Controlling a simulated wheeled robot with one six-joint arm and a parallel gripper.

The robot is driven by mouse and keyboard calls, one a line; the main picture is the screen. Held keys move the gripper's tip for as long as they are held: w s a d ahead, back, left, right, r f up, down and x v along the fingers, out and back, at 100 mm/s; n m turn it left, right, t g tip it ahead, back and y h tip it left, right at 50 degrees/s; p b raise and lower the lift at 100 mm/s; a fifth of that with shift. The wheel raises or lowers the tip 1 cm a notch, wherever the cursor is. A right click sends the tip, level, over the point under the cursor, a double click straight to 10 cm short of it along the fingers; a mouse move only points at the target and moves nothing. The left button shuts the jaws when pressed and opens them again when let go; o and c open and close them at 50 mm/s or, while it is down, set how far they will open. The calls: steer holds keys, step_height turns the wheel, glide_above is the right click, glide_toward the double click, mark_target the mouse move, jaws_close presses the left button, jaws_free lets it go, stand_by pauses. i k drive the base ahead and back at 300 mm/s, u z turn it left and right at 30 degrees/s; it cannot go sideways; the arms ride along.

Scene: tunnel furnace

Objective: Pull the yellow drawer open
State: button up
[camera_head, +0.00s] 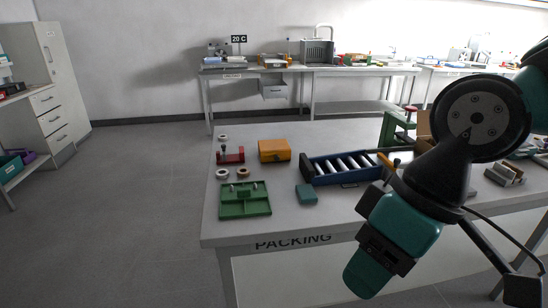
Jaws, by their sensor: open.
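The yellow drawer unit is a small amber-yellow box (274,151) on the packing table (330,218), left of centre. It looks closed, and no gap shows at this size. I cannot make out a handle clearly. My gripper (367,270) hangs at the lower right, at the end of my teal and black arm, in front of the table's front edge. It is open, with nothing seen in it, and it is well apart from the yellow box. The gap between its fingers is hard to make out from this side.
A green compartment tray (245,208), a red part (231,157), small rings and a teal block (306,194) lie near the box. A blue roller rack (343,168) stands to its right. A green press (398,125) stands farther back.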

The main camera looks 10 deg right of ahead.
mark_target(279, 155)
steer(key=u, duration=2.15)
steer(key=i, duration=2.2)
steer(key=z, duration=3.35)
steer(key=i, duration=0.5)
